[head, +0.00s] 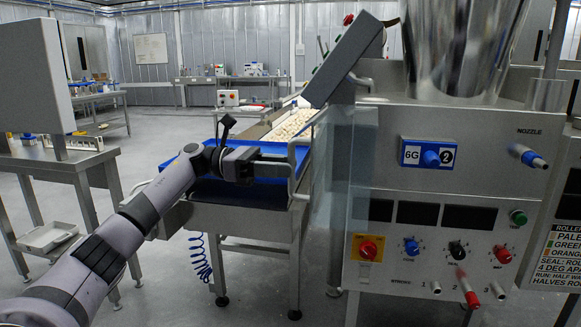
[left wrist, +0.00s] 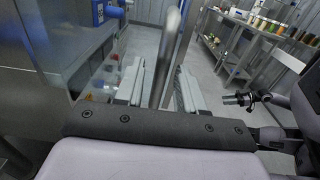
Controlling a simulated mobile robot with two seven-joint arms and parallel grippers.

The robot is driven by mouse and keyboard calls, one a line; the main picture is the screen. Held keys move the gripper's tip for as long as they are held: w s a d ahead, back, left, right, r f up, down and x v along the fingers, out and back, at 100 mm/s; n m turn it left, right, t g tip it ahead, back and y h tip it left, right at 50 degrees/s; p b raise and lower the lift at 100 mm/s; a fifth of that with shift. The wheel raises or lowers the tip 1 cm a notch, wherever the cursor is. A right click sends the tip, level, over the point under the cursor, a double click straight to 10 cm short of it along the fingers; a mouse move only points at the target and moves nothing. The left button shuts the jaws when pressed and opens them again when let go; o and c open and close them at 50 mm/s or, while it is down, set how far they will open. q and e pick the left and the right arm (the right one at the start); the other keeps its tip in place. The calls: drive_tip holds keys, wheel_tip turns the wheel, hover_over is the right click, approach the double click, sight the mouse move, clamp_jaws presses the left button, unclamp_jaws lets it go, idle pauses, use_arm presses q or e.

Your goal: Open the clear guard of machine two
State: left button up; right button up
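Machine two is the grey cabinet (head: 450,160) at the right of the head view, with a "6G 2" plate (head: 428,154). Its clear guard (head: 328,175) is a see-through panel on the machine's left side, and it looks closed. A pale metal handle (head: 297,170) stands at the guard's left edge. My left gripper (head: 278,165) reaches level to this handle. In the left wrist view the handle bar (left wrist: 172,50) runs between the two fingers (left wrist: 160,88), which look apart with a gap beside the bar. Firm contact cannot be made out. My right gripper is out of view.
A blue-edged conveyor table (head: 240,195) lies under my left gripper, with a belt of pasta (head: 292,124) behind. A tilted grey screen (head: 343,60) hangs above the guard. A steel bench (head: 65,160) stands at left. Floor between is open.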

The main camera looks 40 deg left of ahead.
use_arm(q)
drive_tip(key=shift+v, duration=2.4)
